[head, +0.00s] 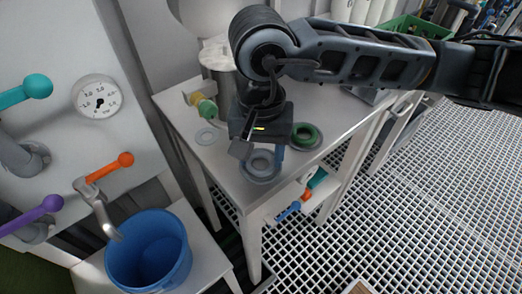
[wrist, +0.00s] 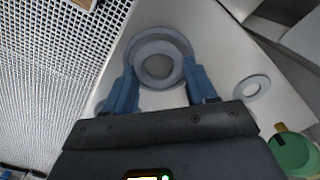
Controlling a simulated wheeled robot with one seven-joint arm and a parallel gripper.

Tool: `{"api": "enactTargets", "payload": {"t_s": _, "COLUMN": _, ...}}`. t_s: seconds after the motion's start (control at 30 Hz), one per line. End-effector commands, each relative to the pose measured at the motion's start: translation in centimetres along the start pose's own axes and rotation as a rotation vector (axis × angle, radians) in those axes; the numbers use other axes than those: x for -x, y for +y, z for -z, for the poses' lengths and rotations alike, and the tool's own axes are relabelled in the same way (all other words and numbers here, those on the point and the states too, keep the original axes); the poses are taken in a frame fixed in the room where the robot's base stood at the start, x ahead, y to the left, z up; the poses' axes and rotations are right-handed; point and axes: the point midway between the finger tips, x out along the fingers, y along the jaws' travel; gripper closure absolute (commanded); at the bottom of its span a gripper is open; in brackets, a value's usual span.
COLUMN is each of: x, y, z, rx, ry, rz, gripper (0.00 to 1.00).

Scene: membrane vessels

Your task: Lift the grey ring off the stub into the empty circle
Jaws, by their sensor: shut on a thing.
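The grey ring (head: 261,159) is between the fingers of my gripper (head: 262,158), which is shut on it. In the wrist view the ring (wrist: 158,82) shows between the two blue fingertips of my gripper (wrist: 160,79). A wider grey circle (wrist: 158,32) lies around and behind the ring; in the head view this circle (head: 249,178) is near the table's front corner. I cannot tell whether the ring touches it. I cannot make out the stub for sure. A smaller pale flat circle (head: 207,136) lies bare to the left and also shows in the wrist view (wrist: 251,87).
A green ring (head: 304,134) sits on a darker disc right of my gripper. A green and yellow part (head: 205,107) lies at the table's left back. A blue bucket (head: 148,250) and a panel with coloured levers stand left. The white table (head: 226,160) has bare room between.

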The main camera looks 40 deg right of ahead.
Motion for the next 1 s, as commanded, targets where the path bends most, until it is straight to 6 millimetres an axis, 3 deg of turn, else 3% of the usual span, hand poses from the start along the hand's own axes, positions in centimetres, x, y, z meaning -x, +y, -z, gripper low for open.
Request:
{"api": "enactTargets", "payload": {"t_s": 0.03, "x": -0.2, "y": 0.0, "z": -0.1, "rx": 0.0, "ry": -0.003, "rz": -0.003, "gripper": 0.72}}
{"api": "enactTargets", "payload": {"t_s": 0.07, "x": -0.2, "y": 0.0, "z": -0.1, "rx": 0.0, "ry": -0.003, "rz": -0.003, "gripper": 0.42}}
{"api": "enactTargets", "payload": {"t_s": 0.37, "x": -0.2, "y": 0.0, "z": -0.1, "rx": 0.0, "ry": -0.002, "rz": -0.002, "gripper": 0.14}}
{"api": "enactTargets", "payload": {"t_s": 0.67, "x": 0.2, "y": 0.0, "z": 0.0, "rx": 0.0, "ry": 0.0, "rz": -0.001, "gripper": 0.14}}
{"api": "enactTargets", "payload": {"t_s": 1.0, "x": 5.3, "y": 0.0, "z": 0.1, "rx": 0.001, "ry": 0.004, "rz": -0.001, "gripper": 0.14}}
